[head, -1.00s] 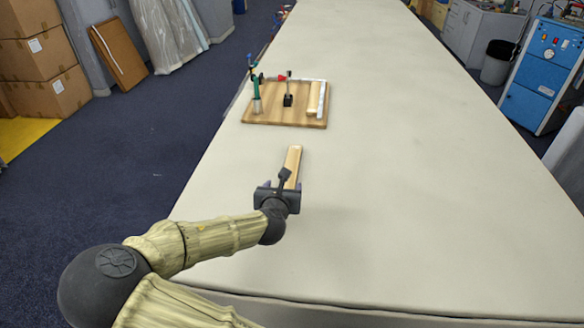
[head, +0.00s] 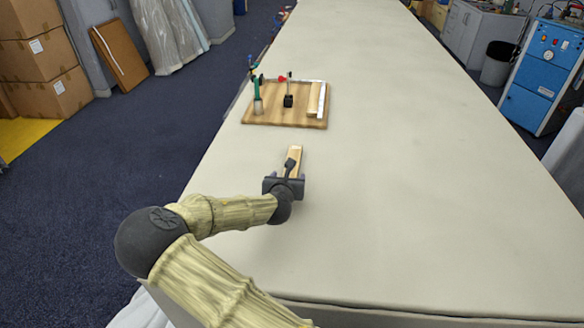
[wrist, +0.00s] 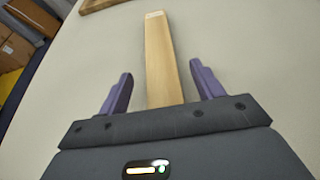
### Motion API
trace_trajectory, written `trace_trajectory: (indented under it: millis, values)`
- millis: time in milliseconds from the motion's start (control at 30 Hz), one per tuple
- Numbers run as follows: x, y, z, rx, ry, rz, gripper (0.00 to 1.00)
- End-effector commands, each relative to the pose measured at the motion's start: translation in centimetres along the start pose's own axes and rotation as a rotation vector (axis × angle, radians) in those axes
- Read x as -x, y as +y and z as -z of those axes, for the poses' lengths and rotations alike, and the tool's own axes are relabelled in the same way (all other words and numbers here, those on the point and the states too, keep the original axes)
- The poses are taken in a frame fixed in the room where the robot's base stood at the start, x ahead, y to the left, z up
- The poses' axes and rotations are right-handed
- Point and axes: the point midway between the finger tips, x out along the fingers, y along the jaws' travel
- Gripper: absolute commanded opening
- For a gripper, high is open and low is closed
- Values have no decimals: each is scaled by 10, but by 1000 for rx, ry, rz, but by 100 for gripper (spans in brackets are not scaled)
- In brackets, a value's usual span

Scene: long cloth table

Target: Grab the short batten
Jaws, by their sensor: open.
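The short batten (head: 295,153) is a light wooden strip lying flat on the cloth table. In the wrist view the batten (wrist: 160,58) runs away from my gripper, and its near end is hidden behind the gripper body. My gripper (head: 286,178) is over the near part of the batten in the head view. In the wrist view my gripper (wrist: 160,88) is open, with one purple finger on each side of the batten. There is a gap between each finger and the wood. I cannot tell the gripper's exact height above the table.
A wooden board (head: 270,118) with a green-handled clamp (head: 260,90), a small black part (head: 288,101) and pale strips (head: 316,100) lies beyond the batten. The cloth table (head: 430,190) is clear to the right. Its left edge is near my arm.

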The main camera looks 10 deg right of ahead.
Motion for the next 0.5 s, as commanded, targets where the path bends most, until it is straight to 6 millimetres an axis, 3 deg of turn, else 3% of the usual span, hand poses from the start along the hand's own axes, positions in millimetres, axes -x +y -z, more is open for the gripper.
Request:
trace_trajectory:
  millis: [233, 500]
  values:
    - [-35, -2, 0, -1, 0, 2, 66]
    - [-39, -1, 1, -1, 0, 1, 66]
